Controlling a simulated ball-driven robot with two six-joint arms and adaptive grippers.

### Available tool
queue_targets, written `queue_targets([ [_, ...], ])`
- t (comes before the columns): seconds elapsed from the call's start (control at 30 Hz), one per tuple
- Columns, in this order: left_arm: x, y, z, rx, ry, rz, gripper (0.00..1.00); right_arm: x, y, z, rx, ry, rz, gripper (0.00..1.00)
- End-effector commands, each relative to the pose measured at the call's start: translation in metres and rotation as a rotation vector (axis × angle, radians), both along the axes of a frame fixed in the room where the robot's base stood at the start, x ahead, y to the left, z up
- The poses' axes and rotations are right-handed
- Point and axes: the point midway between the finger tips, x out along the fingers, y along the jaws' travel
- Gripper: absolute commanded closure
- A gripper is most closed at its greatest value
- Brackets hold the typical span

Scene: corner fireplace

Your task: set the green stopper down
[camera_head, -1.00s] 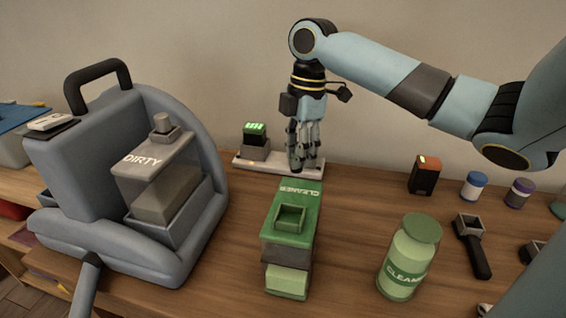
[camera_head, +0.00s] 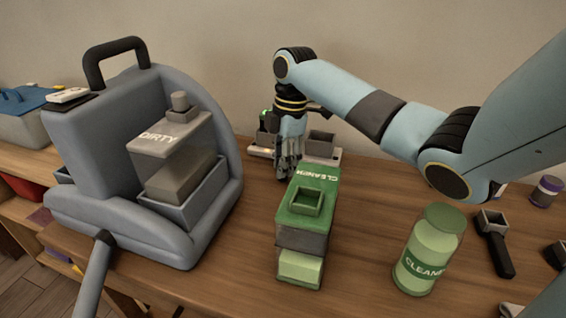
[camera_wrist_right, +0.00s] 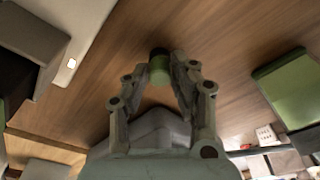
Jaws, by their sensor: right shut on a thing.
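My right gripper (camera_head: 285,176) points down over the wooden table, just behind the green cleaner tank (camera_head: 299,222). In the right wrist view, its fingertips (camera_wrist_right: 160,76) are shut on the green stopper (camera_wrist_right: 159,65), a small dark green cylinder with a lighter end. The tank also shows at the right of the wrist view (camera_wrist_right: 294,88). My left gripper is not in view.
A grey machine (camera_head: 90,140) with a dirty tank (camera_head: 172,145) stands at left. Behind my gripper is a pale charger base (camera_head: 322,158). A green cleaner bottle (camera_head: 430,250) and a black-handled tool (camera_head: 495,245) stand or lie at right. Bare table lies between machine and tank.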

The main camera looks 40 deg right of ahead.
Motion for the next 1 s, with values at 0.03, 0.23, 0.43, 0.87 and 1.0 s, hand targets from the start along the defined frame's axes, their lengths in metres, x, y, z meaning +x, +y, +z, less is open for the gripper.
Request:
queue_targets([
  [0.03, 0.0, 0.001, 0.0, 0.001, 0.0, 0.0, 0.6, 0.0, 0.0, -0.001, 0.0, 0.0, 0.0, 0.93],
  [0.23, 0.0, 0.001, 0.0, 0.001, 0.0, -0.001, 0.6, 0.0, 0.0, -0.002, 0.0, 0.0, 0.0, 0.59],
  [0.43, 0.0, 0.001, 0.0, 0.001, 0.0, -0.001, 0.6, 0.0, 0.0, -0.002, 0.0, 0.0, 0.0, 0.53],
  [0.87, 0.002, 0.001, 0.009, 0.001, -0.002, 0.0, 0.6, -0.001, -0.006, 0.048, -0.002, -0.003, 0.001, 0.53],
  [1.0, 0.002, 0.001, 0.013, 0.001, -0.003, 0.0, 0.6, -0.002, -0.01, 0.08, -0.002, -0.004, 0.001, 0.53],
])
